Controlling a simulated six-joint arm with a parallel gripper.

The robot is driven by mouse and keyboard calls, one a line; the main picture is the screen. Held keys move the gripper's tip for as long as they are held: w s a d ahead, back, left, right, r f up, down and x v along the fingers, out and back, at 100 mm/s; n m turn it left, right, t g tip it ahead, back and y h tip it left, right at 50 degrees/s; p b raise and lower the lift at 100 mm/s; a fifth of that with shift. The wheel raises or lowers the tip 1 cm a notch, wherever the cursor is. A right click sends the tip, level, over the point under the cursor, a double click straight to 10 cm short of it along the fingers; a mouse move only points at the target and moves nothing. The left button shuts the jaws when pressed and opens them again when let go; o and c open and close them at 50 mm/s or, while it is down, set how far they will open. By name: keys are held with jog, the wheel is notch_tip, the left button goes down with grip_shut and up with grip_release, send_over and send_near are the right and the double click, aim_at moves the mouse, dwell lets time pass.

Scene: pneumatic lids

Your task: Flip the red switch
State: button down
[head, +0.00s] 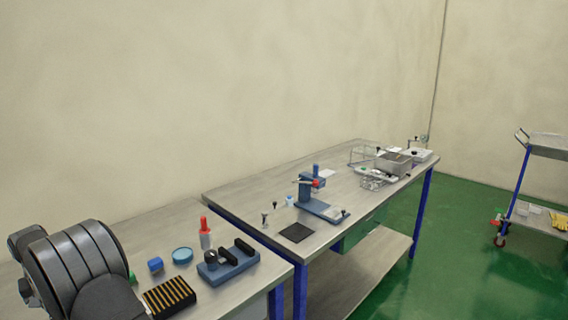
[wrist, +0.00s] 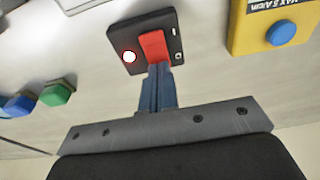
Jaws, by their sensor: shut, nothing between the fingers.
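The red switch (wrist: 154,44) is a red rocker on a small black plate (wrist: 134,32) in the wrist view. A bright white-red round light (wrist: 129,57) shows on the same plate. My gripper (wrist: 156,70) is shut and empty, its blue-grey fingers together. The fingertips are at the near end of the red rocker and overlap its edge in the picture; I cannot tell whether they touch it. The switch does not show in the head view, where my dark arm fills the lower left corner.
A yellow box with a blue button (wrist: 280,33) stands close on the right. Green (wrist: 56,94) and blue (wrist: 18,104) buttons lie to the left. The head view shows a bench with a red-topped bottle (head: 205,234), a blue fixture (head: 228,262) and a slotted black block (head: 169,298).

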jog(key=shift+f, duration=0.35)
jog(key=shift+r, duration=3.6)
notch_tip(320, 180, down, 7)
jog(key=shift+f, duration=0.1)
jog(key=shift+r, duration=0.2)
jog(key=shift+r, duration=4)
jog(key=s+d+f+n, duration=0.1)
jog(key=s, duration=0.3)
jog(key=s+d+f+n, duration=0.1)
jog(key=s+f+n, duration=0.1)
jog(key=s, duration=0.3)
jog(key=s+d+f+n+g, duration=0.1)
jog(key=s+d+n, duration=0.1)
jog(key=s, duration=0.3)
jog(key=shift+f+h, duration=0.3)
jog(key=shift+h, duration=0.1)
